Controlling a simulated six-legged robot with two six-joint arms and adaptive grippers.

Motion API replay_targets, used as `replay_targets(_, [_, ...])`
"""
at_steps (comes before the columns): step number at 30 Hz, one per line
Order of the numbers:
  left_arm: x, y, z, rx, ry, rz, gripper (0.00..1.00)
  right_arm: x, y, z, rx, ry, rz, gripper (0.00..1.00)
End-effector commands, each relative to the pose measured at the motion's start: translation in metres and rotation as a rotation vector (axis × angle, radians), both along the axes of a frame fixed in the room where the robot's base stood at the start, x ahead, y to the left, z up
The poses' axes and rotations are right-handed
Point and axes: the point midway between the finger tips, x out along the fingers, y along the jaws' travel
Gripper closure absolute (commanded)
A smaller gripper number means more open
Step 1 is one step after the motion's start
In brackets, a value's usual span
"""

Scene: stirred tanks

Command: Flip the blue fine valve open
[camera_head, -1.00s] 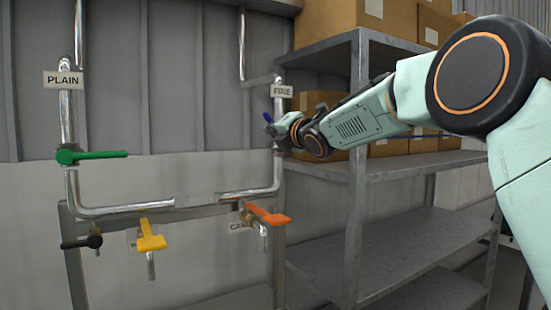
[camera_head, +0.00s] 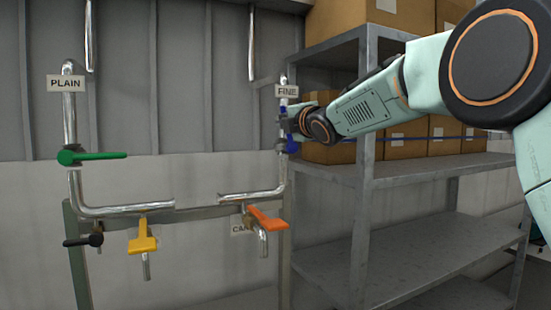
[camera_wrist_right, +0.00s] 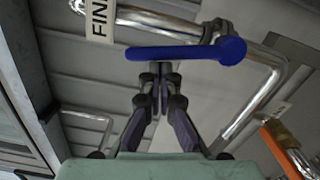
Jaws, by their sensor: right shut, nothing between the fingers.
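The blue fine valve (camera_head: 292,146) is on the upright pipe below the FINE label (camera_head: 287,91). In the right wrist view its blue handle (camera_wrist_right: 165,53) runs left from the round hub (camera_wrist_right: 230,50), nearly alongside the pipe. My right gripper (camera_head: 285,120) is at the valve and covers part of the handle in the head view. In the right wrist view my right gripper (camera_wrist_right: 161,68) is shut and empty, with its fingertips just below the handle. Whether they touch it I cannot tell. My left gripper is not in view.
A green handle (camera_head: 92,156) is on the PLAIN pipe at left. Black (camera_head: 83,240), yellow (camera_head: 142,240) and orange (camera_head: 268,220) valves sit lower. A metal shelf (camera_head: 420,170) with cardboard boxes stands right of the fine pipe, close under my right arm.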

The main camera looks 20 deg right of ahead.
Motion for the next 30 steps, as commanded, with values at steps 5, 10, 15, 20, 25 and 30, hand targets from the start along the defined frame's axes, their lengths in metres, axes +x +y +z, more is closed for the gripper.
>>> replay_targets(5, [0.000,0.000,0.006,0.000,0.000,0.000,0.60,0.001,-0.002,0.005,0.000,-0.001,-0.001,1.00])
replay_targets(10, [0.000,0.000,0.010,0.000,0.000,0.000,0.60,0.002,-0.006,0.007,-0.001,-0.001,-0.001,1.00])
replay_targets(15, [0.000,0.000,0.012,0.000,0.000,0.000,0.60,0.002,-0.008,0.008,-0.003,-0.002,0.000,1.00])
replay_targets(20, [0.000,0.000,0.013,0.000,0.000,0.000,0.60,0.002,-0.011,0.009,-0.003,-0.003,0.001,1.00])
replay_targets(25, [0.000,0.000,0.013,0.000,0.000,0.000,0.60,0.002,-0.012,0.009,-0.003,-0.004,0.000,1.00])
replay_targets(30, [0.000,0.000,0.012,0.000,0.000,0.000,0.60,0.002,-0.013,0.009,-0.003,-0.004,0.000,1.00])
